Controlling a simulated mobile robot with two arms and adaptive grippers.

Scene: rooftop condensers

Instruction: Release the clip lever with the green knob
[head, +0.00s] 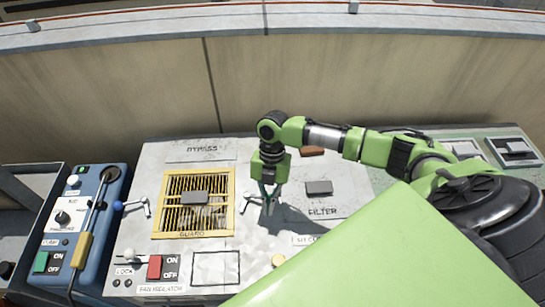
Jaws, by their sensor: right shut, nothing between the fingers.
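My right gripper (269,205) points down over the panel, just right of the yellow guard frame (233,205). Its fingers are shut with nothing between them. A pale metal clip lever (250,198) lies right beside the fingers on the guard's right side. The gripper partly covers it, and I cannot make out a green knob or whether the fingers touch the lever. Another clip lever with a blue knob (118,206) sits on the guard's left side. My left gripper is not in view.
The guard has a dark handle (194,197). A FILTER cover with a grey handle (319,187) is to the right. A red ON/OFF switch (154,267) is in front, and a blue box (101,190) with a yellow-gripped tool stands left. A wall rises behind.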

